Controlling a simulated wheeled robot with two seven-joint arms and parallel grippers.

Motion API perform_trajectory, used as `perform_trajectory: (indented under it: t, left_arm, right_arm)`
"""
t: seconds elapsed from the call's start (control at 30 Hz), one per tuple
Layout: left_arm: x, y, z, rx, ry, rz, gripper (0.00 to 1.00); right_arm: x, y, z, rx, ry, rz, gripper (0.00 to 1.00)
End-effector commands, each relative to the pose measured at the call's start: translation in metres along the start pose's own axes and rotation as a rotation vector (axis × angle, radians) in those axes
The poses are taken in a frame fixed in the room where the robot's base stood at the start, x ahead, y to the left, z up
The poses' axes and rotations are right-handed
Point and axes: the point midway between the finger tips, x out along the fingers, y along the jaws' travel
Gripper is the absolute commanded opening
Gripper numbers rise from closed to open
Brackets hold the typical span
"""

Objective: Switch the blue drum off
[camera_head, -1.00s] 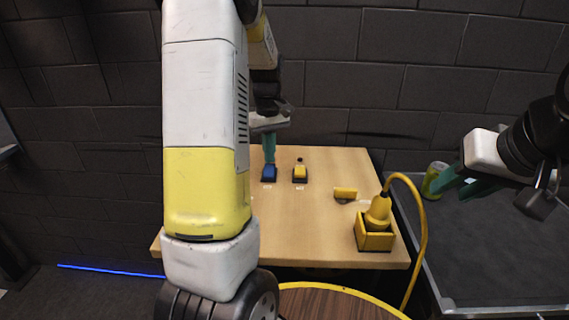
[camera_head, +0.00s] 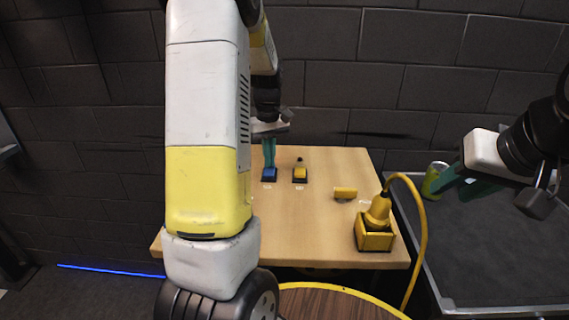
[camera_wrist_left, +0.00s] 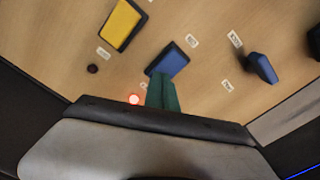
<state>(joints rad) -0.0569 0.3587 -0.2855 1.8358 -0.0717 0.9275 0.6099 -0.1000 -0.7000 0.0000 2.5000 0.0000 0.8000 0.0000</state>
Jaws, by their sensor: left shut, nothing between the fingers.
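A blue wedge-shaped block (camera_head: 269,174), perhaps the blue drum's switch, sits on the wooden table (camera_head: 300,225). It also shows in the left wrist view (camera_wrist_left: 169,61). A small red light (camera_wrist_left: 134,99) glows beside it. My left gripper (camera_head: 269,160) points down, shut and empty, with its teal fingertips at the blue block's edge in the left wrist view (camera_wrist_left: 160,77). I cannot tell whether they touch. A yellow block (camera_head: 300,174) stands right of the blue one, with a dark unlit lamp (camera_wrist_left: 93,69) near it. My right gripper (camera_head: 460,188) is open and empty.
Another blue piece (camera_wrist_left: 261,68) stands on the table in the wrist view, among small white labels. A yellow bar (camera_head: 345,193) and a yellow box (camera_head: 375,241) with a cable are on the right. A green can (camera_head: 434,180) stands on the dark side surface.

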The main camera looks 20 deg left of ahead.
Motion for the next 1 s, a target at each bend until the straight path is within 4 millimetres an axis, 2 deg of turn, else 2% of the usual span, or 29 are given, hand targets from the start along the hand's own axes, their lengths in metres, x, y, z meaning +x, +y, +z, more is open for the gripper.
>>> perform_trajectory:
  t: [0.27, 1.0]
  left_arm:
    - [0.001, 0.0, 0.001, 0.0, -0.002, -0.001, 0.0]
    - [-0.057, 0.0, 0.0, 0.001, 0.001, 0.001, 0.0]
  right_arm:
    - [0.0, 0.0, 0.0, 0.0, 0.0, 0.0, 0.36]
    - [0.0, 0.0, 0.0, 0.0, 0.0, 0.0, 0.36]
